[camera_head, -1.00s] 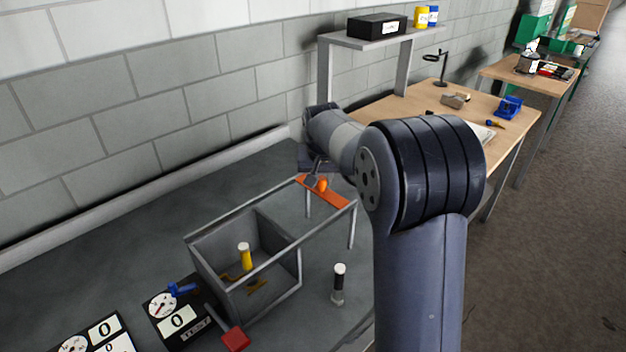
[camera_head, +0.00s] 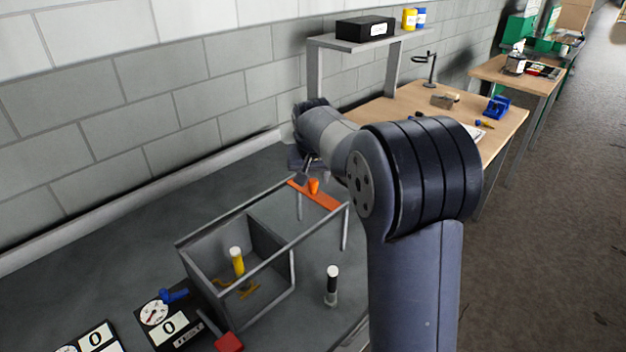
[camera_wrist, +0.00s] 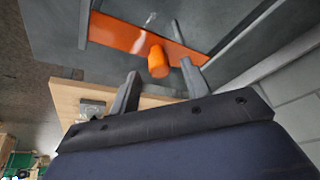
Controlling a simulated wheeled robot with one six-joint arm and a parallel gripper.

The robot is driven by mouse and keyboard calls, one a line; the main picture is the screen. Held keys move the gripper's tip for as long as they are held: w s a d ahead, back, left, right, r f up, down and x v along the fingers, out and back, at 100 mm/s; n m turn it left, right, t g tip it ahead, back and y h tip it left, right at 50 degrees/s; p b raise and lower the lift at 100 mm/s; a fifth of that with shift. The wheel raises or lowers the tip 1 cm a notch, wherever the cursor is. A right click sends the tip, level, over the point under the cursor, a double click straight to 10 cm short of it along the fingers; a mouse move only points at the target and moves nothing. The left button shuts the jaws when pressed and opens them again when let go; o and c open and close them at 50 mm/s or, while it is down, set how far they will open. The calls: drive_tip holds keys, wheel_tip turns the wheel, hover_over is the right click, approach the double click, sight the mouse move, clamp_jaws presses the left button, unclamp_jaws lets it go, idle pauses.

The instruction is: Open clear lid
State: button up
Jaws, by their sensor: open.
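The clear lid (camera_head: 288,217) is a see-through panel in a grey frame over the right part of the grey box (camera_head: 213,262). An orange strip (camera_head: 326,201) runs along its far right edge, with an orange knob (camera_head: 314,186) on it. In the wrist view the strip (camera_wrist: 120,35) and knob (camera_wrist: 158,62) lie just beyond my gripper (camera_wrist: 160,80). The fingers are apart, one on each side of the knob's lower end, and do not look closed on it. In the head view my gripper (camera_head: 309,172) is at the knob, its tips partly hidden by my arm.
A yellow cylinder with a white top (camera_head: 237,261) stands inside the box. A black and white cylinder (camera_head: 332,286) stands right of it. Gauge panels (camera_head: 168,318), a blue handle (camera_head: 174,295) and a red block (camera_head: 229,342) are at front left. A wooden table (camera_head: 410,105) stands behind.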

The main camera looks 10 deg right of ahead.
drive_tip(key=v, duration=0.9)
drive_tip(key=shift+b, duration=0.45)
drive_tip(key=p+x, duration=0.1)
drive_tip(key=x, duration=0.9)
drive_tip(key=shift+f, duration=0.35)
drive_tip(key=shift+s+a, duration=0.1)
drive_tip(key=shift+a, duration=0.2)
drive_tip(key=shift+s+a, duration=0.2)
drive_tip(key=shift+a, duration=0.05)
drive_tip(key=shift+r, duration=0.1)
